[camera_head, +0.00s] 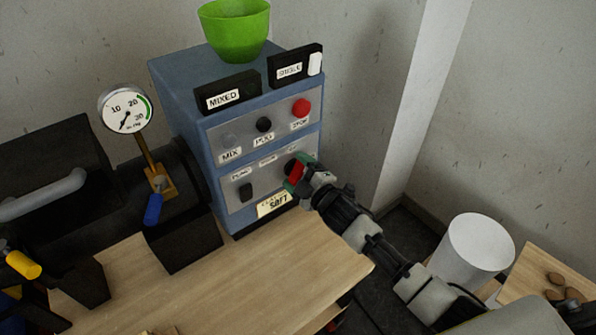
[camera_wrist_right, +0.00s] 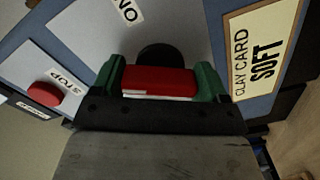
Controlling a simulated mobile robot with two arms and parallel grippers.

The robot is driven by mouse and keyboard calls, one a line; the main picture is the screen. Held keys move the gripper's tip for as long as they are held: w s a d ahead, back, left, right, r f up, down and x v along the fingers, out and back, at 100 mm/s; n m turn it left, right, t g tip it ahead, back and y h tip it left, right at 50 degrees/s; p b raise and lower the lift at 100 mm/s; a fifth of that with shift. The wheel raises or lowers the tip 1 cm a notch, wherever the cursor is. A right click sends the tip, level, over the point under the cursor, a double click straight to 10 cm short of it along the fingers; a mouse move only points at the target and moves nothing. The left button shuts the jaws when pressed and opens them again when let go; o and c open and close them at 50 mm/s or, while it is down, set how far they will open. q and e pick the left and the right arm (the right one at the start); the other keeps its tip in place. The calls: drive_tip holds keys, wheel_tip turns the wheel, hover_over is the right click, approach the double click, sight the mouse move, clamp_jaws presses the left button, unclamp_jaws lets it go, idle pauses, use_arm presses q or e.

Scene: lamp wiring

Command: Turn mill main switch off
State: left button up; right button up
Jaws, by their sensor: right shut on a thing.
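The mill's blue control cabinet (camera_head: 212,185) stands at the back of the wooden bench. Its main switch (camera_head: 296,174) has a red handle and sits at the right end of the lower grey panel. In the right wrist view the red handle (camera_wrist_right: 158,83) lies crosswise in front of a round black base (camera_wrist_right: 160,55). My right gripper (camera_head: 303,172) has its green fingers on either side of the red handle and is shut on it. The fingers and wrist hide part of the switch and its lettering. My left gripper is not in view.
Above the switch are a red STOP button (camera_head: 301,107) and a black knob (camera_head: 264,124). A black switch (camera_head: 246,192) sits at the lower panel's left. A card (camera_head: 275,204) reading SOFT is below. A gauge (camera_head: 126,108) and green bowl (camera_head: 236,30) stand nearby.

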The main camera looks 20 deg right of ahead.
drive_tip(key=n, duration=0.5)
drive_tip(key=shift+n, duration=0.4)
drive_tip(key=shift+f, duration=0.1)
idle(0.3)
drive_tip(key=o, duration=0.9)
drive_tip(key=b+v, duration=0.1)
drive_tip(key=v, duration=0.9)
drive_tip(key=shift+s+d, duration=0.15)
drive_tip(key=shift+s, duration=0.25)
